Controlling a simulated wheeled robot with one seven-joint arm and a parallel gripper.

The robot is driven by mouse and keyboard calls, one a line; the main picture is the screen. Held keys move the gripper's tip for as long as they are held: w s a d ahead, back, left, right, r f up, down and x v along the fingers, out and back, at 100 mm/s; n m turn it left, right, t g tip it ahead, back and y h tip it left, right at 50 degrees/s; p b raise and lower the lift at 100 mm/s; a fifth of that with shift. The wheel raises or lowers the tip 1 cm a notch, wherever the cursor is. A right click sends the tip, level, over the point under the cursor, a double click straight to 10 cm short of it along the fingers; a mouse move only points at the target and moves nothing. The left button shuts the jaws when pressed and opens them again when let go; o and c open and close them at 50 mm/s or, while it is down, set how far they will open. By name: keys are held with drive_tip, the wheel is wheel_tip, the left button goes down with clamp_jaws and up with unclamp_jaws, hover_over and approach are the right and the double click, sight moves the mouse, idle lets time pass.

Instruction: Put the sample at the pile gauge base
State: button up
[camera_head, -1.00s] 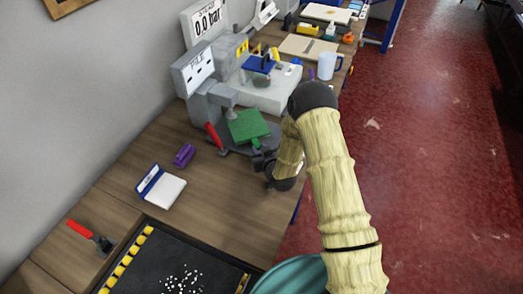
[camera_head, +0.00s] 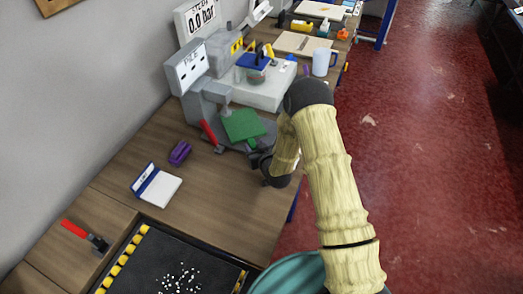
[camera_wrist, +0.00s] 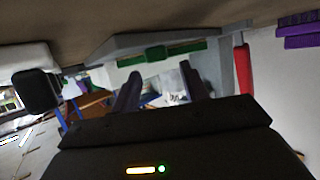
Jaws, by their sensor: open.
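The green sample (camera_head: 241,125) is a flat square with a small tab toward me. It lies on the grey base (camera_head: 232,147) of the pile gauge (camera_head: 192,68), under the gauge's arm. My gripper (camera_head: 259,158) is at the front right edge of the base, close to the sample's tab; the arm partly hides it. In the wrist view my gripper (camera_wrist: 160,82) has its two dark fingers spread with nothing between them. The sample's green edge and tab (camera_wrist: 156,53) show just beyond the fingertips, apart from them as far as I can see.
A red lever (camera_head: 209,133) stands at the gauge's left side. A purple block (camera_head: 180,152) and a blue-and-white box (camera_head: 158,187) lie on the bench to the left. A grey machine and a mug (camera_head: 324,62) stand behind.

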drive_tip(key=shift+s+d+f+p, duration=0.1)
drive_tip(key=shift+s+p, duration=0.1)
drive_tip(key=shift+p, duration=0.45)
drive_tip(key=b+v, duration=0.1)
drive_tip(key=v, duration=0.2)
drive_tip(key=b+v, duration=0.1)
drive_tip(key=v, duration=0.3)
drive_tip(key=b+v, duration=0.1)
drive_tip(key=v, duration=0.3)
drive_tip(key=shift+w+r, duration=0.1)
drive_tip(key=shift+r, duration=0.3)
drive_tip(key=shift+s+d+r, duration=0.1)
drive_tip(key=shift+s+r, duration=0.05)
drive_tip(key=shift+s, duration=0.05)
drive_tip(key=shift+w, duration=0.1)
